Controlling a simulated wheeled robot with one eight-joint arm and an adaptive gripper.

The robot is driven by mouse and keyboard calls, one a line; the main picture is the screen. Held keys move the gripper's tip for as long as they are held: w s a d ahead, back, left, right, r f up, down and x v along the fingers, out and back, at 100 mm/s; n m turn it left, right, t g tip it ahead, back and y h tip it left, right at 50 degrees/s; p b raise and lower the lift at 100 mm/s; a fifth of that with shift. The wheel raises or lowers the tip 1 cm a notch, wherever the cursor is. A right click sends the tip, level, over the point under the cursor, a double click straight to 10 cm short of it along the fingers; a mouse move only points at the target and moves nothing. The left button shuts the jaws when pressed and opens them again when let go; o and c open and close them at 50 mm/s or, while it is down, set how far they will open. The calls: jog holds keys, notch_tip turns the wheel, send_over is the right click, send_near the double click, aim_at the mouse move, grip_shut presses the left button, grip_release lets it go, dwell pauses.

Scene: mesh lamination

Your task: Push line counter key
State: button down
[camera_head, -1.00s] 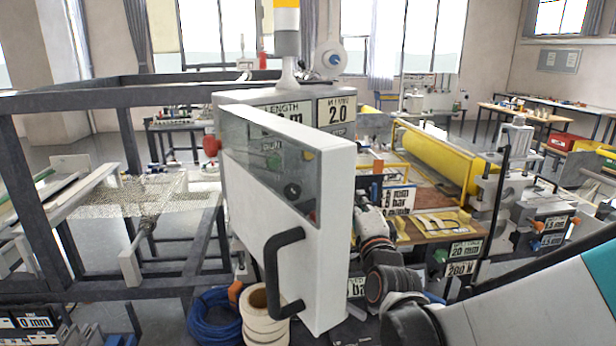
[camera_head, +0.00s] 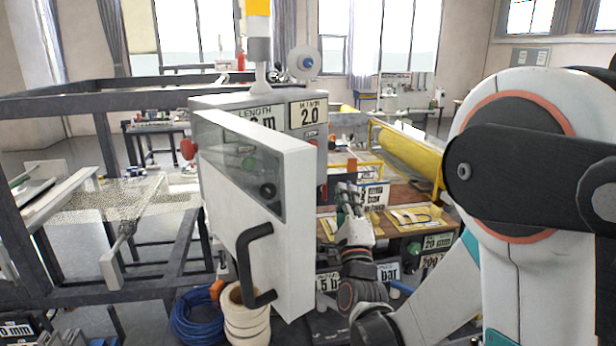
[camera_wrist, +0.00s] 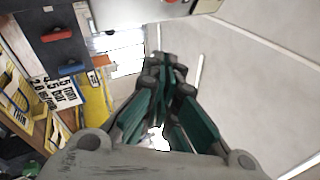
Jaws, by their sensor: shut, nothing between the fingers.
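The control cabinet (camera_head: 200,101) stands in the middle of the head view. Its face carries a LENGTH display and a speed plate reading 2.0. Its door (camera_head: 297,180), with a dark window and black handle, stands open toward me and covers much of the face. A STOP label shows below the 2.0 plate. I cannot make out the line counter key. My gripper (camera_head: 346,188) points up just right of the door, apart from it. In the wrist view its green-padded fingers (camera_wrist: 166,62) are shut and empty, below a pale box edge at the top.
A wooden bench (camera_head: 388,228) with yellow trays and labels lies behind my gripper. A yellow roller (camera_head: 405,150) is farther back. A red knob (camera_head: 188,149) sticks out left of the cabinet. Blue hose (camera_head: 195,322) and tape rolls (camera_head: 247,310) lie below the door.

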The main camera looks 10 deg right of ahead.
jog(key=w+a, duration=0.4)
jog(key=w, duration=0.3)
jog(key=shift+w+a+p, duration=0.15)
jog(key=shift+w+p, duration=0.15)
jog(key=shift+w+a, duration=0.1)
dwell(1.3)
jog(key=shift+w+a, duration=0.1)
jog(key=shift+w, duration=0.15)
jog(key=shift+w+a+b, duration=0.2)
jog(key=shift+w+b, duration=0.1)
dwell(0.7)
jog(key=shift+s+d, duration=0.1)
dwell(0.3)
jog(key=shift+s+d, duration=0.3)
jog(key=shift+s, duration=0.3)
